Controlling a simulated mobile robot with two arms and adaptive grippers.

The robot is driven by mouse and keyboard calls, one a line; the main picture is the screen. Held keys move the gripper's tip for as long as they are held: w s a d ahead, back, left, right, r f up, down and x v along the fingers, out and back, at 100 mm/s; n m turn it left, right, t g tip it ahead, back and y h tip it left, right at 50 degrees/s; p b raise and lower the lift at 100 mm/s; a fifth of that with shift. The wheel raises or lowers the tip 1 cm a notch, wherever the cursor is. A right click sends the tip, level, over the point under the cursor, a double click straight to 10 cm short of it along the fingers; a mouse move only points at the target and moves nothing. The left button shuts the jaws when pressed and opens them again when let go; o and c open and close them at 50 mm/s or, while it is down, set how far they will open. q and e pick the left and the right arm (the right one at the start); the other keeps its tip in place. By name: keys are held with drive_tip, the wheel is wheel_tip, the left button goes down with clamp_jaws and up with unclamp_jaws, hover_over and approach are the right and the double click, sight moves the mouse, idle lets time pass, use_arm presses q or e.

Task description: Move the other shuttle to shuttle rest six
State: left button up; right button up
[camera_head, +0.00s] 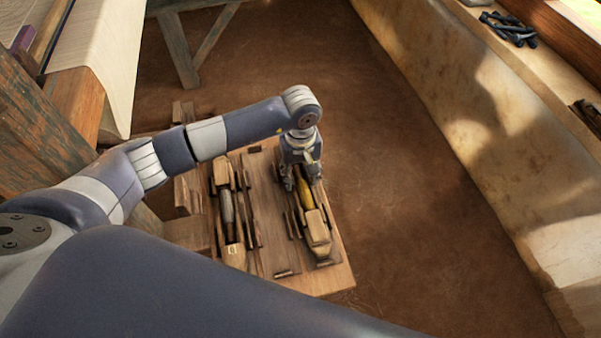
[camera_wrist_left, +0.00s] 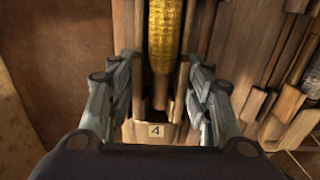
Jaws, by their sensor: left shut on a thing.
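A wooden shuttle with a yellow bobbin lies at the right side of the wooden board in the head view (camera_head: 318,228). The wrist view shows its yellow winding (camera_wrist_left: 165,38) and wooden body close up. My left gripper (camera_head: 303,182) points down at its far end, with one finger on each side (camera_wrist_left: 160,100), shut on it. A second shuttle with a grey bobbin (camera_head: 227,207) lies in a rest at the board's left. A label reading 4 (camera_wrist_left: 156,130) sits just beyond the fingers. No rest marked six is legible. My right gripper is not in view.
The board (camera_head: 335,283) carries several wooden rails and blocks beside the shuttles. Loom timber and pale cloth (camera_head: 110,70) stand at the left. A plastered ledge (camera_head: 480,150) with dark tools (camera_head: 508,28) runs along the right. The brown floor between is clear.

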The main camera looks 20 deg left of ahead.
use_arm(q)
drive_tip(key=o, duration=1.3)
drive_tip(key=shift+r+p, duration=0.75)
drive_tip(key=shift+r, duration=0.5)
drive_tip(key=shift+r+p, duration=1.05)
drive_tip(key=shift+r, duration=0.95)
drive_tip(key=shift+r+p, duration=0.35)
drive_tip(key=shift+r, duration=0.45)
drive_tip(key=shift+f, duration=0.1)
